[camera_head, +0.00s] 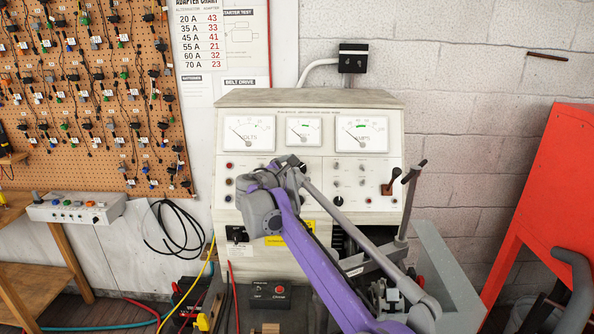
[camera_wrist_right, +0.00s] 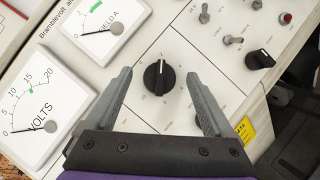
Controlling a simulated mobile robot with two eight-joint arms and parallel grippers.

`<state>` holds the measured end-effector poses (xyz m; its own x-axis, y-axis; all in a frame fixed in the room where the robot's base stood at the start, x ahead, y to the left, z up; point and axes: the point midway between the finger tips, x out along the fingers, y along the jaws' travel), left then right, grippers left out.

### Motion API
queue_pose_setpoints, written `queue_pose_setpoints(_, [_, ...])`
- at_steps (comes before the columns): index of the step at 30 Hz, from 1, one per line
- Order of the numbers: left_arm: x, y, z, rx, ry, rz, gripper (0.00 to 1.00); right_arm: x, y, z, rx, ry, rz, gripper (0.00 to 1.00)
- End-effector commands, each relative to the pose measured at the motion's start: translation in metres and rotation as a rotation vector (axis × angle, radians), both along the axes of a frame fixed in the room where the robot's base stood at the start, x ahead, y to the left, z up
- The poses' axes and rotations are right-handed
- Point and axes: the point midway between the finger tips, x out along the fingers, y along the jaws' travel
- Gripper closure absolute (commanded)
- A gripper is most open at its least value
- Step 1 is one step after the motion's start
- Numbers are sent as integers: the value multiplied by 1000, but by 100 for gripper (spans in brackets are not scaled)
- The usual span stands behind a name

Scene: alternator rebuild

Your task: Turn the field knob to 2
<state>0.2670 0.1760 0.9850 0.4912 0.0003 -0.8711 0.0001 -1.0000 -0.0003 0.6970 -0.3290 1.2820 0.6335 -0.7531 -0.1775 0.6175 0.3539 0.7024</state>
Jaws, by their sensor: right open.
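The field knob, a round black knob (camera_wrist_right: 158,76) with a white pointer line, is on the white panel in the right wrist view. Its pointer points nearly straight up in that picture; small numbers ring it, too small to read surely. My right gripper (camera_wrist_right: 160,84) is open, with one finger on each side of the knob and a visible gap to both. In the head view my right gripper (camera_head: 293,166) is at the panel below the middle meter and mostly hides the knob. My left gripper is not in view.
The test bench (camera_head: 350,97) carries a volts meter (camera_head: 248,134), a small middle meter (camera_head: 304,131) and an amps meter (camera_head: 361,134). Another black knob (camera_wrist_right: 260,59) and toggle switches (camera_wrist_right: 233,40) sit nearby. A red cabinet (camera_head: 555,190) stands at the right.

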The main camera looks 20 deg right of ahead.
Motion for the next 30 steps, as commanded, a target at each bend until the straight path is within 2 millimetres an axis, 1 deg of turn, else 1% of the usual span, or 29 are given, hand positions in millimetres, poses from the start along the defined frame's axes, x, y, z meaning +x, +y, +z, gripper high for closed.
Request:
queue_pose_setpoints(9, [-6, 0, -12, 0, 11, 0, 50, -38, 48, 8, -1, 2, 5, 13])
queue_pose_setpoints(15, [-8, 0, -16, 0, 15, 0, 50, -58, 69, 15, 0, 1, 2, 13])
queue_pose_setpoints(19, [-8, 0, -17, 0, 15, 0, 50, -63, 75, 17, 0, 1, 2, 13])
queue_pose_setpoints(30, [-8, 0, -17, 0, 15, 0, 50, -64, 76, 18, 0, -1, 1, 13])
